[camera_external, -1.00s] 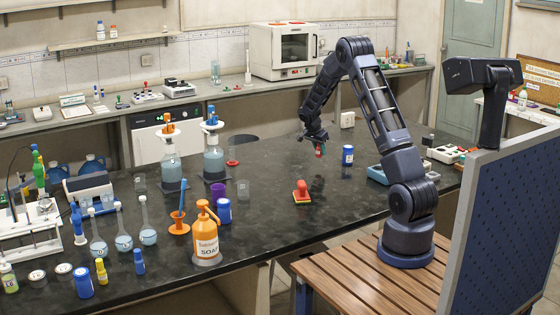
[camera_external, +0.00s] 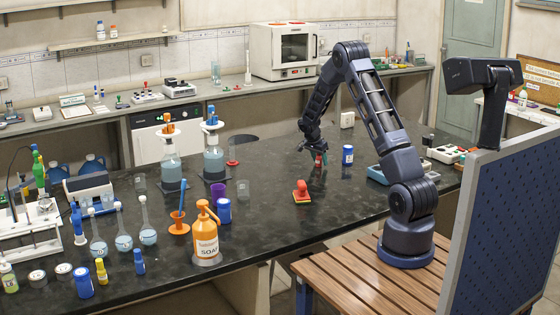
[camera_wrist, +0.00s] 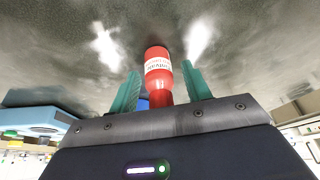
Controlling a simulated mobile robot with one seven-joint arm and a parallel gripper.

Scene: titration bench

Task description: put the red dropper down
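The red dropper (camera_external: 319,161) is a small red bottle. It appears to stand upright on the dark benchtop, left of a blue bottle. In the wrist view the red dropper (camera_wrist: 157,70) has a white label and lies between my two teal fingers. Gaps show between it and both fingers. My gripper (camera_external: 315,153) is low over the benchtop, around the dropper, and looks open. In the wrist view my gripper (camera_wrist: 163,85) has its fingers spread on either side. The dropper's lower end is partly hidden by the gripper body in the wrist view.
The blue bottle (camera_external: 348,156) with a white label stands just right of my gripper. A red stamp-like object (camera_external: 301,191) stands nearer the front. A blue box (camera_external: 378,174) is to the right. The dark benchtop (camera_external: 270,165) is clear left of my gripper.

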